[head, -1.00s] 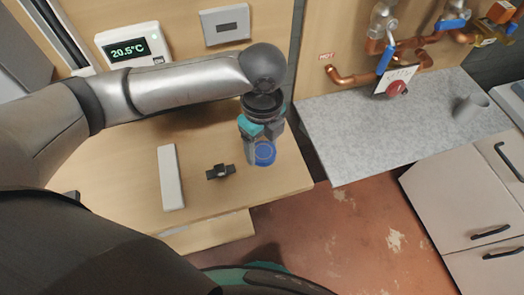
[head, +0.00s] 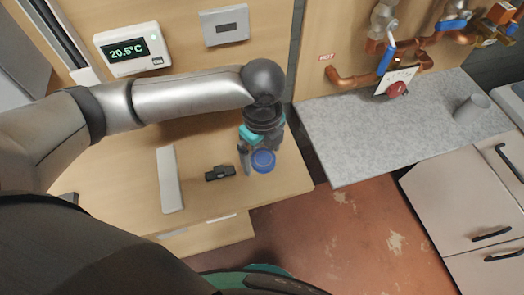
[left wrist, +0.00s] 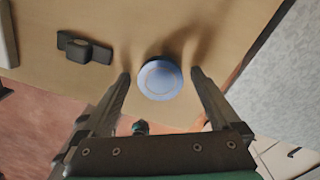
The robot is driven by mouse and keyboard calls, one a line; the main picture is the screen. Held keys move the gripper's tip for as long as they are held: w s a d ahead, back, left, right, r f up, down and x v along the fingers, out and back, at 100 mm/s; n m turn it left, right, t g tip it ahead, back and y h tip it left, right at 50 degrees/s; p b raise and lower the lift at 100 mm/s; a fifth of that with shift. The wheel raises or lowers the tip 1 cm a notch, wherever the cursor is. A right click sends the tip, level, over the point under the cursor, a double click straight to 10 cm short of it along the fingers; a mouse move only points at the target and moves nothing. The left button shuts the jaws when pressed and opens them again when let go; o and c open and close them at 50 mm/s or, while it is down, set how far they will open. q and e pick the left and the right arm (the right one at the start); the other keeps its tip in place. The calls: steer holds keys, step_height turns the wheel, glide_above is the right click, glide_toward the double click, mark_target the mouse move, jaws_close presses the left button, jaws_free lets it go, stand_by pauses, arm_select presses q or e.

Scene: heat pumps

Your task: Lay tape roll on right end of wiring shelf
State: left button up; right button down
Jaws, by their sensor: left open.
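The blue tape roll (head: 263,161) lies face up near the right end of the wooden wiring shelf (head: 226,204). It also shows in the left wrist view (left wrist: 160,79), with its round face toward the camera. My left gripper (head: 254,161) is over the shelf's right end, pointing down. In the left wrist view its open fingers (left wrist: 161,76) stand on both sides of the roll, with a visible gap on each side. The roll's underside is hidden, so its contact with the shelf is hard to judge. My right gripper is not in view.
A small black strap-like object (head: 220,173) and a long pale bar (head: 170,179) lie left of the roll. A grey worktop (head: 390,135) with a grey cup (head: 471,107) is to the right, across a gap. Copper pipes (head: 350,78) run above the worktop.

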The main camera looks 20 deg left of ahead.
mark_target(263, 161)
arm_select(q)
step_height(263, 161, up, 12)
steer(key=p, duration=0.2)
steer(key=shift+r+p, duration=0.15)
steer(key=shift+p, duration=0.2)
steer(key=shift+s+d, duration=0.1)
